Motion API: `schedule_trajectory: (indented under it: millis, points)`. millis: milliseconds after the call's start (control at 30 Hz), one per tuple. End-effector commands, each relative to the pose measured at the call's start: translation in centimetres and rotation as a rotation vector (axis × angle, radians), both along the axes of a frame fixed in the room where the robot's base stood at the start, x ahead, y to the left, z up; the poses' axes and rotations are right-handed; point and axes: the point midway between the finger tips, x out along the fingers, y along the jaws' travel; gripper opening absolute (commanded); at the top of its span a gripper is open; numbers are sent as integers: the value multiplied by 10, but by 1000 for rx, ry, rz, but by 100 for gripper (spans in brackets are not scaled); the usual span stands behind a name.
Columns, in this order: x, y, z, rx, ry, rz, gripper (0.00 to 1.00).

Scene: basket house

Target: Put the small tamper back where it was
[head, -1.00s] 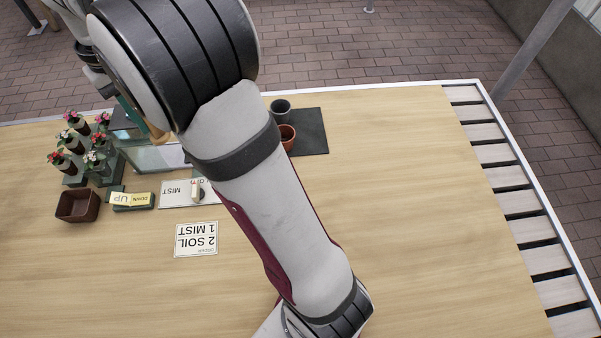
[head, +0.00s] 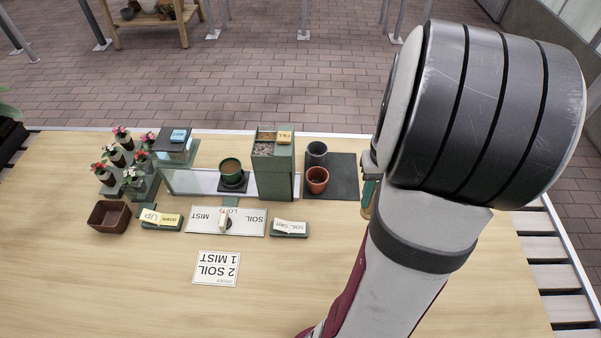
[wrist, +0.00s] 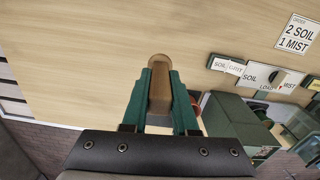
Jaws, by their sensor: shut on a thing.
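My gripper (wrist: 161,76) is shut on the small tamper (wrist: 159,90), a brown wooden piece with a rounded end, held between the two green fingers in the wrist view. In the head view my gripper (head: 371,192) is mostly hidden behind my arm, to the right of the dark mat, and only a sliver of green and brown shows. The tamper appears to be above the table, but its height is hard to tell. I cannot tell which spot it came from.
A dark mat (head: 345,190) bears a grey pot (head: 317,150) and a terracotta pot (head: 317,181). Left of it stand a green soil dispenser (head: 273,178) and a green pot (head: 231,171). A brown tray (head: 110,215) is at far left.

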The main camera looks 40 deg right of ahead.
Motion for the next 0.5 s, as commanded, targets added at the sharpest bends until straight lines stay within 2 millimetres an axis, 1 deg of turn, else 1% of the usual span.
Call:
schedule_trajectory:
  millis: [33, 100, 167, 267, 300, 400, 500]
  points:
    - [-13, -4, -5, 1, -1, -34, 0]
    - [-25, -7, -9, 0, -3, -65, 0]
    - [-26, -6, -14, 1, -2, -75, 0]
    - [-5, -1, -29, 3, -1, -73, 0]
    - [9, 2, -37, 3, -1, -70, 0]
    - [40, 9, -57, 3, 0, -70, 0]
    - [64, 13, -71, 1, -1, -74, 0]
